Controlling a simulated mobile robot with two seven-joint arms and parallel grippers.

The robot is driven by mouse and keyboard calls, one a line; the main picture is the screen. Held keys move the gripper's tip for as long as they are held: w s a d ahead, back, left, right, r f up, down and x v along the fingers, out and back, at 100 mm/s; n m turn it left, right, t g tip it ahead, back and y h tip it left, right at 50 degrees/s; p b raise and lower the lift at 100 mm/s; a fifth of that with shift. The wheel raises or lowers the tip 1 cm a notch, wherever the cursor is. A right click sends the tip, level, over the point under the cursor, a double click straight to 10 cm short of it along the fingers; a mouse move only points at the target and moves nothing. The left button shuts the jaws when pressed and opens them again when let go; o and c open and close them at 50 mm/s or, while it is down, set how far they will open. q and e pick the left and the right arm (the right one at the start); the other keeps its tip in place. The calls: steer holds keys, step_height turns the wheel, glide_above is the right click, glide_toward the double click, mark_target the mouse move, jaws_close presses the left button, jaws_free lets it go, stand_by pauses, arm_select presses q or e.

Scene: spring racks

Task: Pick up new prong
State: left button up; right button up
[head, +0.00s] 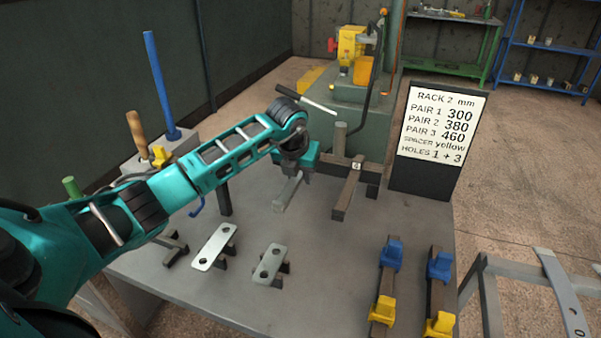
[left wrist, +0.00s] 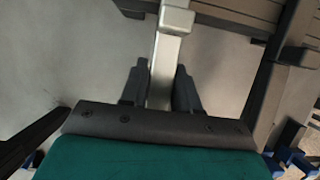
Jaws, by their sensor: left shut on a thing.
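A light grey metal prong (head: 287,192) is held by my left gripper (head: 297,174) above the middle of the grey table (head: 330,290). In the left wrist view, the prong (left wrist: 167,62) runs up from between the two dark fingers (left wrist: 160,88), which are shut on it. Whether its lower end touches anything is hard to tell. My right gripper is not in view.
A dark cross-shaped stand (head: 348,190) is just right of the gripper. A sign board (head: 436,140) stands behind. Two light holed plates (head: 214,246) (head: 270,263) sit nearer. Bars with blue and yellow clamps (head: 387,280) (head: 438,290) lie at right. The front middle is clear.

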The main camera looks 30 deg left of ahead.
arm_select(q)
steer(key=shift+c, duration=1.4)
steer(key=shift+w+r, duration=0.1)
jaws_close()
steer(key=shift+r, duration=0.15)
step_height(320, 180, up, 20)
steer(key=shift+p, duration=0.35)
